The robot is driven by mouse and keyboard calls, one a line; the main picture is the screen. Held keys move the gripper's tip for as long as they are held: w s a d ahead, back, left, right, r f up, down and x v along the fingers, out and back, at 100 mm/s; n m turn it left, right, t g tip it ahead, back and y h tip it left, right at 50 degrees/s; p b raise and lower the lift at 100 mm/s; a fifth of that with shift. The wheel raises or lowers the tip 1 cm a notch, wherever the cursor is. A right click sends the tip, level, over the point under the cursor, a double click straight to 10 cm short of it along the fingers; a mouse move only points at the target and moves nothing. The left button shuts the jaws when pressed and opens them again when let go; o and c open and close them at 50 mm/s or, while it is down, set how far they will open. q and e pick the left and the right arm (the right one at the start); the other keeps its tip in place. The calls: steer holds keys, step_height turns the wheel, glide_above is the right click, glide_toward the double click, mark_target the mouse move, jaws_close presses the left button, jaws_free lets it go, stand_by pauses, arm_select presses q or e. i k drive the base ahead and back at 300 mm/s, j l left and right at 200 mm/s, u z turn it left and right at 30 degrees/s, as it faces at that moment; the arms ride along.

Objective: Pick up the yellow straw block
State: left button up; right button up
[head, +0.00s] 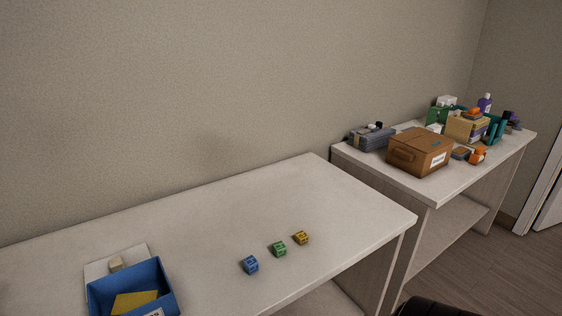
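A small yellow-amber block (301,238) with dark markings sits on the near pale table (215,225), at the right end of a short diagonal row. A green block (279,249) and a blue block (251,264) sit to its left, apart from each other. A small pale straw-coloured block (116,263) is on a white surface (98,269) behind the open blue box (165,285) at the lower left. I cannot tell which of the two yellowish blocks is made of straw. Neither of my grippers shows.
The blue box holds something flat and yellow (135,302). A second table (434,191) at the right carries a brown box (420,151), a grey striped container (371,138) and a crowded group of items. The near table is clear around the three-block row.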

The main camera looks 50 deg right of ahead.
mark_target(301, 237)
steer(key=z, duration=1.7)
